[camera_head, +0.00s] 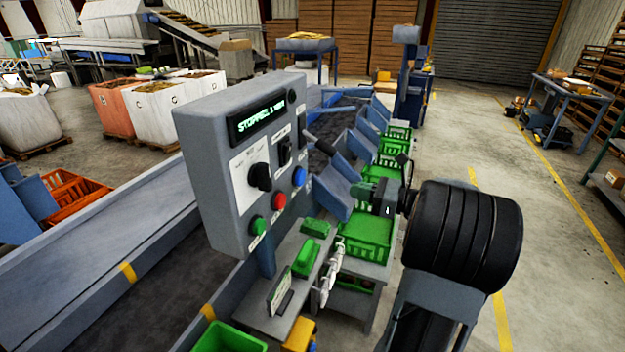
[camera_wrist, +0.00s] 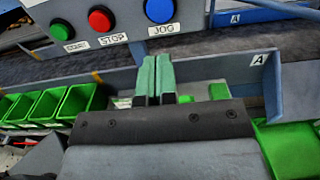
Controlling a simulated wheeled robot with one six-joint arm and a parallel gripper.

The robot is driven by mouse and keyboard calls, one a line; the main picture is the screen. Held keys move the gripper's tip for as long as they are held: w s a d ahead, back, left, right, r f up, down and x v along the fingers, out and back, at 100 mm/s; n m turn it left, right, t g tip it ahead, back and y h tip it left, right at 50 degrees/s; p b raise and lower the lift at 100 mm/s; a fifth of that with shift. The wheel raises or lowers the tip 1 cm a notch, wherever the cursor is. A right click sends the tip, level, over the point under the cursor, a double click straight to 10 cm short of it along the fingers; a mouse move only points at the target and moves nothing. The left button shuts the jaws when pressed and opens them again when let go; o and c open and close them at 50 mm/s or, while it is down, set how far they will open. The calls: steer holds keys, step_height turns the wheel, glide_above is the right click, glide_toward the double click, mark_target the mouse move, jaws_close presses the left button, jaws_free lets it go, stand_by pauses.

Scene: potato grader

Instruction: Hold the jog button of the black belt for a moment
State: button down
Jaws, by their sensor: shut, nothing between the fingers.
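The grey control box (camera_head: 215,150) stands at centre left, its display lit with text that starts "STOPPED". The blue jog button (camera_head: 299,176) is on its face, above and right of the red stop button (camera_head: 278,201) and green start button (camera_head: 258,225). In the wrist view the blue button (camera_wrist: 159,10) is cut by the top edge, over the label JOG. My gripper (camera_head: 358,190) is right of the box, apart from it. In the wrist view its green fingers (camera_wrist: 155,62) are together and empty, below the JOG label. The black belt (camera_head: 150,285) runs behind the box.
A shelf under the box holds green items (camera_head: 306,258) and a small sign (camera_head: 279,291). Green crates (camera_head: 365,240) and blue chutes (camera_head: 335,190) line the belt's right side. Open floor (camera_head: 530,200) lies to the right.

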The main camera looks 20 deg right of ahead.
mark_target(303, 178)
steer(key=p+x, duration=0.2)
steer(key=x, duration=1)
steer(key=shift+w+a, duration=0.25)
